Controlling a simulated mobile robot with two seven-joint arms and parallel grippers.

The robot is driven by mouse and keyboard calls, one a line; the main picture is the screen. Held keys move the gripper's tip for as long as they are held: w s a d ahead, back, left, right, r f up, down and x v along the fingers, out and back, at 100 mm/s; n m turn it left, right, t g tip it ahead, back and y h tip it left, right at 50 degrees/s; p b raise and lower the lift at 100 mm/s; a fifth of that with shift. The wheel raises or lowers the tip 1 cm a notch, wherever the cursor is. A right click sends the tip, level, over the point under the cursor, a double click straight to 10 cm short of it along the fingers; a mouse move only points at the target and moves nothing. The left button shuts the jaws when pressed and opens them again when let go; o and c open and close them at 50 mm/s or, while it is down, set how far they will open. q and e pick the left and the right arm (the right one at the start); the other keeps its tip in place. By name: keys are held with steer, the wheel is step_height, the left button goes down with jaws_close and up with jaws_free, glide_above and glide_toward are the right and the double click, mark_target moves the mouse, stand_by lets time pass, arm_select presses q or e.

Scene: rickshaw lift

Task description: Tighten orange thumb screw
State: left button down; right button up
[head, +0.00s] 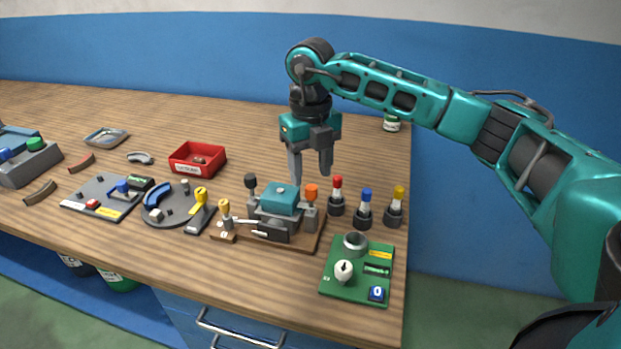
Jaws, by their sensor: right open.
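The orange thumb screw (311,192) stands upright at the right side of a clamp fixture with a teal block (280,198) on a brown base board (313,238). A black thumb screw (250,181) stands at the fixture's left side. My right gripper (311,177) points down just behind and above the fixture, close to the orange screw. Its fingers are apart with nothing between them. Whether a finger touches the screw cannot be told from this angle. My left gripper does not show.
Red (337,188), blue (365,201) and yellow-topped (397,200) tools stand in dark holders right of the fixture. A green board (357,285) lies in front, near the table's right edge. A red bin (197,160) and a grey round plate (172,205) are left. The back of the table is mostly clear.

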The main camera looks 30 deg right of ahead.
mark_target(311, 187)
step_height(311, 187, up, 10)
steer(key=shift+f, duration=0.2)
stand_by(0.5)
steer(key=shift+s+f, duration=0.1)
